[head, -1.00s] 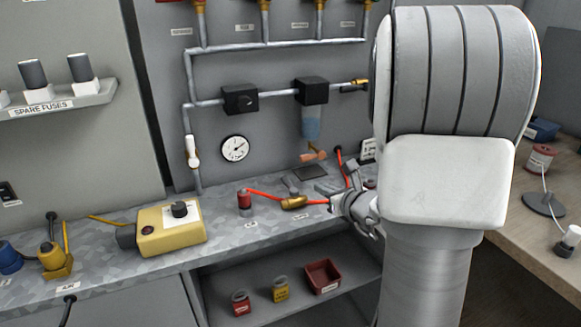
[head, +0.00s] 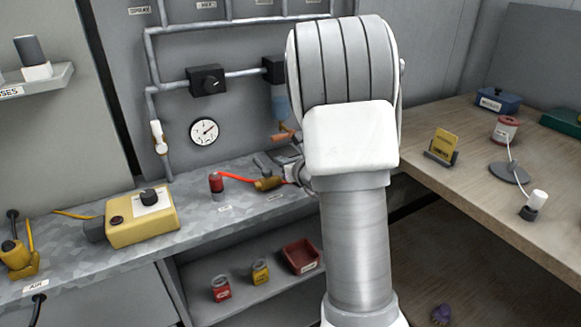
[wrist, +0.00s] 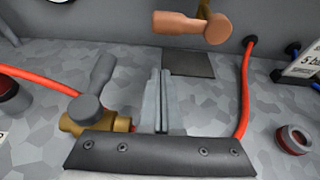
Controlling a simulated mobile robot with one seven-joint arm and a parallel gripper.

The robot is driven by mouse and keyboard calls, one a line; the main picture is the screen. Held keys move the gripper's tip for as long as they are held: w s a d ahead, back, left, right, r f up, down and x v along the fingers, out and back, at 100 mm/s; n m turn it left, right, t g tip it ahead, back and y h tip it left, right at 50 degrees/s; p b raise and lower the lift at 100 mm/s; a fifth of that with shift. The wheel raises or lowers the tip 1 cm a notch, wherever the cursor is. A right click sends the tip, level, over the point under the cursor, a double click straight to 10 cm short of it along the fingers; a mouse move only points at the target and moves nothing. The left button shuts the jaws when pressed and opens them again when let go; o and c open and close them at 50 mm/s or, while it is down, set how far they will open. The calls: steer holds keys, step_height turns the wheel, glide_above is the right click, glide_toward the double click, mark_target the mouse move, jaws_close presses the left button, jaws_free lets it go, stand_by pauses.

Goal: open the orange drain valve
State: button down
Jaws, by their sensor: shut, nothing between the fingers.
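The orange drain valve (wrist: 192,25) shows at the top of the wrist view, with a rounded lever end pointing right, above a dark square pad (wrist: 188,63). In the head view a small part of the valve (head: 283,136) shows under the blue filter bowl (head: 281,105), just left of my arm. My gripper (wrist: 162,75) is shut and empty. Its fingers point toward the pad below the valve, apart from the valve. In the head view my arm hides most of the gripper.
A brass valve with a grey handle (wrist: 95,110) and red hose lies close left of my fingers. Another red hose (wrist: 244,90) rises at the right, near a metal ring fitting (wrist: 294,139). A yellow box (head: 140,222) stands on the bench.

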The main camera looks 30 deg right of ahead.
mark_target(280, 135)
steer(key=shift+w+r+p, duration=0.2)
steer(key=shift+r, duration=0.75)
steer(key=shift+w+r+p, duration=0.15)
steer(key=shift+r+p, duration=0.05)
steer(key=shift+r, duration=0.7)
steer(key=shift+r, duration=0.1)
steer(key=shift+a+r+m+y+p, duration=0.1)
steer(key=shift+r+m+y+p, duration=0.2)
steer(key=shift+m+p, duration=0.25)
steer(key=shift+r+m+y+p, duration=0.5)
steer(key=shift+r+m+p, duration=0.25)
steer(key=shift+p, duration=0.35)
steer(key=m+p, duration=0.1)
steer(key=r+m+y+p, duration=0.1)
steer(key=p, duration=0.1)
steer(key=shift+r+m+y, duration=0.25)
steer(key=shift+m+y, duration=0.05)
steer(key=shift+m, duration=0.1)
steer(key=m+y+p, duration=0.1)
steer(key=m+p, duration=0.1)
steer(key=d+r+m+t+p, duration=0.1)
steer(key=m+p, duration=0.1)
steer(key=p, duration=0.1)
steer(key=d+r+m+y+p, duration=0.1)
steer(key=m+p, duration=0.1)
steer(key=shift+r+t+y+p, duration=0.15)
steer(key=shift+t+y+p, duration=0.15)
steer(key=shift+t, duration=0.1)
